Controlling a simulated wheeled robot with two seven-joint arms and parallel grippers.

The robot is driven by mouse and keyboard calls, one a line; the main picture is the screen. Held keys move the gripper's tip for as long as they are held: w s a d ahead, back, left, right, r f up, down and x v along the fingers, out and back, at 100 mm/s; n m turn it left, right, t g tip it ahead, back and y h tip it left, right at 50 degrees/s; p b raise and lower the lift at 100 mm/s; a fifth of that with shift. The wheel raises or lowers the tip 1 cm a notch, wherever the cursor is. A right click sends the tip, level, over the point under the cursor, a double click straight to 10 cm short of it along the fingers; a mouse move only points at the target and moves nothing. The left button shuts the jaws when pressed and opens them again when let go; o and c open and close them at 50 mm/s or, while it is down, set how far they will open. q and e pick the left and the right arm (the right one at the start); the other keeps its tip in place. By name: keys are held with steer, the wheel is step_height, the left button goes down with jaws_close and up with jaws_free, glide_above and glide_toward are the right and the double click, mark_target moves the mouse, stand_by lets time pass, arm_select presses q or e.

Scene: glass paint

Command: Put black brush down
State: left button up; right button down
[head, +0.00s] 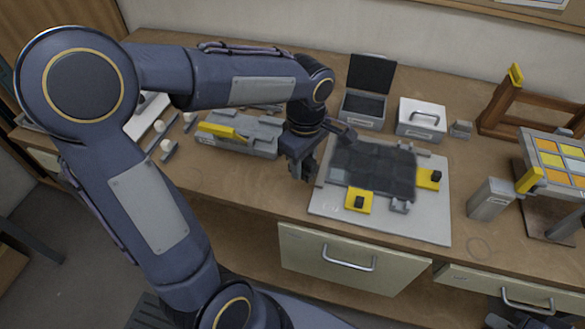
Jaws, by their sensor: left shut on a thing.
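My left gripper (306,172) hangs over the workbench, just left of the board with the dark glass panel. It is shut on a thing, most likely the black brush. The brush is dark against the dark fingers and mostly hidden, so I cannot make out its shape or whether it touches the bench. My right gripper cannot be made out in this view.
The pale board (427,228) bears a dark glass panel (372,168) and yellow clamps. Behind stand an open dark-lidded box (364,108) and a white box (421,117). A grey rack (236,135) is left of the gripper. Bare bench lies in front of the rack.

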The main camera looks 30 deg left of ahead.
arm_select(q)
glide_above(294, 181)
steer(key=f, duration=0.4)
steer(key=shift+s+d, duration=0.25)
steer(key=shift+d, duration=0.05)
steer(key=shift+w+a+f, duration=0.1)
steer(key=shift+a+f, duration=0.05)
steer(key=shift+f, duration=0.85)
steer(key=shift+w+a+f, duration=0.1)
steer(key=shift+a+f, duration=0.05)
steer(key=shift+f, duration=0.85)
steer(key=shift+f, duration=0.1)
steer(key=o, duration=1)
